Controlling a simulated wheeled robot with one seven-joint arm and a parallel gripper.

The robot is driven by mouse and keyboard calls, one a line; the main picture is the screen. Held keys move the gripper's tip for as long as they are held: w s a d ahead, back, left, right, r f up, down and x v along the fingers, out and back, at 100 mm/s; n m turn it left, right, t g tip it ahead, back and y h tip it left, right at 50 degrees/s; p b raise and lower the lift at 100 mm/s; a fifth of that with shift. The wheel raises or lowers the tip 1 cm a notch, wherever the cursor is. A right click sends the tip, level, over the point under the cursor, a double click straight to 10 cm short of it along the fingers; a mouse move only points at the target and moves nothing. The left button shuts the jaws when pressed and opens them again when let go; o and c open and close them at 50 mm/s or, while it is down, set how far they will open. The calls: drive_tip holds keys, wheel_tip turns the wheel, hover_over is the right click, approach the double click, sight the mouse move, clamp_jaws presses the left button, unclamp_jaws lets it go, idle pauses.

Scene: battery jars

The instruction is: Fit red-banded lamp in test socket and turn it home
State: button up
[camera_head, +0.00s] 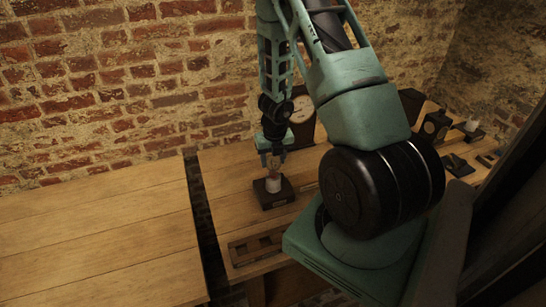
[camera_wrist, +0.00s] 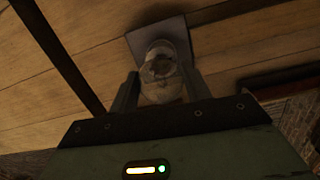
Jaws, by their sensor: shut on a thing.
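The red-banded lamp (camera_head: 274,163) is between my gripper's fingers, upright above the test socket. My gripper (camera_head: 271,157) points down and is shut on the lamp. The socket is a pale cylinder (camera_head: 273,182) on a dark square base (camera_head: 283,197) on the wooden bench. In the wrist view the fingers (camera_wrist: 157,90) flank the round, pale glass of the lamp (camera_wrist: 161,69), with the grey base plate (camera_wrist: 176,32) behind it. The lamp's lower end meets or sits just at the socket's top; I cannot tell whether it is seated. The band is too small to make out clearly.
A wooden rack with square openings (camera_head: 257,247) lies at the bench's front edge. A dark-cased dial (camera_head: 302,107) stands behind. More dark boxes and a pale socket (camera_head: 472,126) are at the right. A gap (camera_head: 203,215) separates the bench from a bare table (camera_head: 95,240) at left.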

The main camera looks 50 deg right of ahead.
drive_tip(key=m+p, duration=0.1)
drive_tip(key=m, duration=0.1)
drive_tip(key=shift+m, duration=0.3)
drive_tip(key=shift+m+g+p, duration=0.3)
drive_tip(key=shift+m+p, duration=0.3)
drive_tip(key=shift+m, duration=0.8)
drive_tip(key=o, duration=1.2)
drive_tip(key=shift+c, duration=0.2)
wheel_tip(320, 180, up, 17)
drive_tip(key=s+a+p, duration=0.1)
drive_tip(key=p, duration=1.1)
drive_tip(key=shift+a, duration=0.4)
drive_tip(key=shift+r, duration=0.1)
